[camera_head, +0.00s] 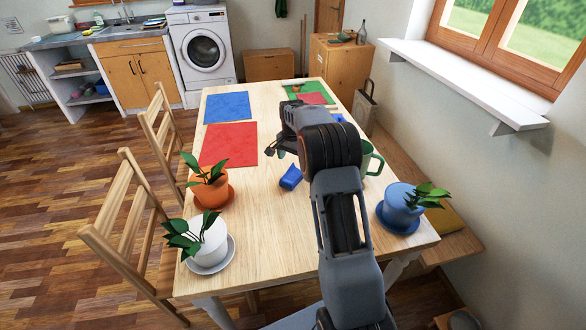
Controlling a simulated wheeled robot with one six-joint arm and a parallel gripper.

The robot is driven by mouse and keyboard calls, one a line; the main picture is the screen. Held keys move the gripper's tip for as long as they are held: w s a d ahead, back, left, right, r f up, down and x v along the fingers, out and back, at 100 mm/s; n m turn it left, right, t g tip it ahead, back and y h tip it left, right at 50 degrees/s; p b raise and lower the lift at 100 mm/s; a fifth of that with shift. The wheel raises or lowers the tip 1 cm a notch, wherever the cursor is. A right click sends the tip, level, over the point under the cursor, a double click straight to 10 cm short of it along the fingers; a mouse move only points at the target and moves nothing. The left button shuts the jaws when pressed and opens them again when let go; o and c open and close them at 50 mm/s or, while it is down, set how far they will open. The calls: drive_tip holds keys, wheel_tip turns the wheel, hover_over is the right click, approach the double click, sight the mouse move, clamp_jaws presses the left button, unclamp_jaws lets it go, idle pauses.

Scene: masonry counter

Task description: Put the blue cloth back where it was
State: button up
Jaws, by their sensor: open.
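A small crumpled blue piece that looks like the blue cloth (291,178) lies on the wooden table (262,245), near the middle. My gripper (273,151) is above the table, just up and left of this blue piece in the picture. It is open, appears empty and is apart from the cloth. My arm hides part of the table behind it. A flat blue mat (228,107) lies at the far left of the table, with a flat red mat (229,145) nearer.
Orange (211,190), white (208,241) and blue (400,205) plant pots stand on saucers near the front. A green mug (371,160) is right of my arm. A green mat (318,88) with red on it lies at the back. Another blue item (338,117) is partly hidden.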

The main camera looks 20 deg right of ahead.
sight(292, 171)
wheel_tip(292, 171, up, 3)
drive_tip(key=shift+r, duration=0.1)
drive_tip(key=s+a+r+n+t, duration=0.1)
drive_tip(key=s+a+r+n, duration=0.3)
drive_tip(key=s, duration=0.3)
drive_tip(key=s+a+r+n+t, duration=0.1)
drive_tip(key=s+a+r+n, duration=0.1)
drive_tip(key=s+a+r, duration=0.45)
drive_tip(key=s+a+f+n, duration=0.1)
drive_tip(key=s+f+n, duration=0.1)
drive_tip(key=s, duration=0.6)
drive_tip(key=s+a+f+n+t, duration=0.1)
drive_tip(key=s+f+n, duration=0.1)
drive_tip(key=s, duration=0.6)
drive_tip(key=shift+s+f+n, duration=0.15)
drive_tip(key=shift+s+n, duration=0.1)
drive_tip(key=shift+n, duration=0.35)
drive_tip(key=shift+t, duration=0.3)
wheel_tip(292, 171, up, 5)
drive_tip(key=p, duration=0.4)
drive_tip(key=shift+f, duration=0.15)
